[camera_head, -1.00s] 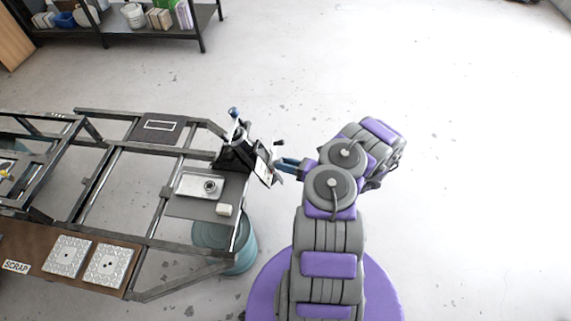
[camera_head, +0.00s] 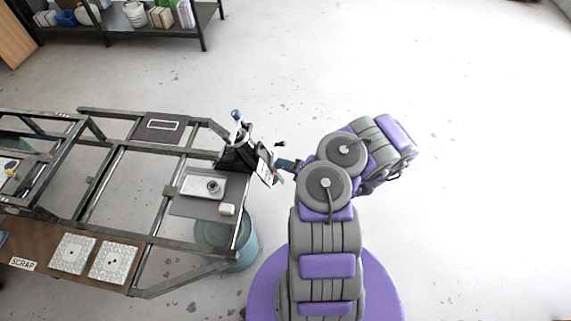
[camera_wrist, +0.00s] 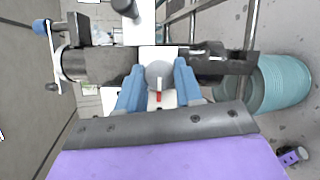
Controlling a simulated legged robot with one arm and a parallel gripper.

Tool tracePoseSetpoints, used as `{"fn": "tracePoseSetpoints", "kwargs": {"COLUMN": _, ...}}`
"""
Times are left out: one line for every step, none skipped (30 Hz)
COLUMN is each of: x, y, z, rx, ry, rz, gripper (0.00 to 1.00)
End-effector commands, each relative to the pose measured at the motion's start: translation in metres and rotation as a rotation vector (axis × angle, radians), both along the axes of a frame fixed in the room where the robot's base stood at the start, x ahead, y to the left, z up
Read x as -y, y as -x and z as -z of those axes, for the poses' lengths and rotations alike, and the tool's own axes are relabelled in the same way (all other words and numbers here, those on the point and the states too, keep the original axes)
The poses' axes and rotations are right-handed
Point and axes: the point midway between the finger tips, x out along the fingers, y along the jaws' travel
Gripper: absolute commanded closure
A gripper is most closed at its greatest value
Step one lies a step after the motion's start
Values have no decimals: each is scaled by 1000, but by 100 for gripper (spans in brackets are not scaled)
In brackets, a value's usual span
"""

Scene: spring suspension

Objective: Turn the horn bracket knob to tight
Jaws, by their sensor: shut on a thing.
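The horn bracket knob (camera_wrist: 160,76) is a round grey knob with a pale raised bar, in front of a white plate with a red mark (camera_wrist: 158,97). My gripper (camera_wrist: 160,82) has its two blue fingers shut on the knob, one on each side. In the head view my gripper (camera_head: 285,165) meets the dark bracket assembly (camera_head: 241,155) at the frame's right end. The knob itself is hidden there behind the gripper and the tilted panel (camera_head: 266,170).
A metal frame (camera_head: 150,147) extends left. It carries a tray (camera_head: 203,186) and a small white block (camera_head: 227,209). A teal drum (camera_head: 240,252) stands below its near corner, also in the wrist view (camera_wrist: 282,85).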

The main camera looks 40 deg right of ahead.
Motion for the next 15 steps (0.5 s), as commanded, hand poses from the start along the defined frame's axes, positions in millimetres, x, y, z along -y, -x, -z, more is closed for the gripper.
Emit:
{"fn": "tracePoseSetpoints", "kwargs": {"x": 2, "y": 0, "z": -2, "rx": -15, "ry": -16, "rz": 16, "gripper": 95}}
{"fn": "tracePoseSetpoints", "kwargs": {"x": 2, "y": 0, "z": -1, "rx": -25, "ry": -27, "rz": 22, "gripper": 95}}
{"fn": "tracePoseSetpoints", "kwargs": {"x": 2, "y": 0, "z": -1, "rx": -36, "ry": -40, "rz": 30, "gripper": 95}}
{"fn": "tracePoseSetpoints", "kwargs": {"x": 2, "y": 0, "z": -1, "rx": -45, "ry": -48, "rz": 34, "gripper": 95}}
{"fn": "tracePoseSetpoints", "kwargs": {"x": 2, "y": 0, "z": -1, "rx": -52, "ry": -57, "rz": 40, "gripper": 95}}
{"fn": "tracePoseSetpoints", "kwargs": {"x": 2, "y": 0, "z": -1, "rx": -60, "ry": -67, "rz": 45, "gripper": 95}}
{"fn": "tracePoseSetpoints", "kwargs": {"x": 2, "y": 0, "z": -1, "rx": -65, "ry": -72, "rz": 48, "gripper": 95}}
{"fn": "tracePoseSetpoints", "kwargs": {"x": 2, "y": 0, "z": -1, "rx": -70, "ry": -79, "rz": 51, "gripper": 95}}
{"fn": "tracePoseSetpoints", "kwargs": {"x": 2, "y": 0, "z": -1, "rx": -75, "ry": -86, "rz": 56, "gripper": 95}}
{"fn": "tracePoseSetpoints", "kwargs": {"x": 2, "y": 0, "z": -1, "rx": -78, "ry": -90, "rz": 58, "gripper": 95}}
{"fn": "tracePoseSetpoints", "kwargs": {"x": 2, "y": 0, "z": -1, "rx": -81, "ry": -94, "rz": 60, "gripper": 95}}
{"fn": "tracePoseSetpoints", "kwargs": {"x": 2, "y": 0, "z": -1, "rx": -84, "ry": -97, "rz": 62, "gripper": 95}}
{"fn": "tracePoseSetpoints", "kwargs": {"x": 2, "y": 0, "z": -1, "rx": -85, "ry": -100, "rz": 63, "gripper": 95}}
{"fn": "tracePoseSetpoints", "kwargs": {"x": 2, "y": 0, "z": -1, "rx": -87, "ry": -101, "rz": 64, "gripper": 95}}
{"fn": "tracePoseSetpoints", "kwargs": {"x": 2, "y": 0, "z": -1, "rx": -89, "ry": -103, "rz": 65, "gripper": 95}}
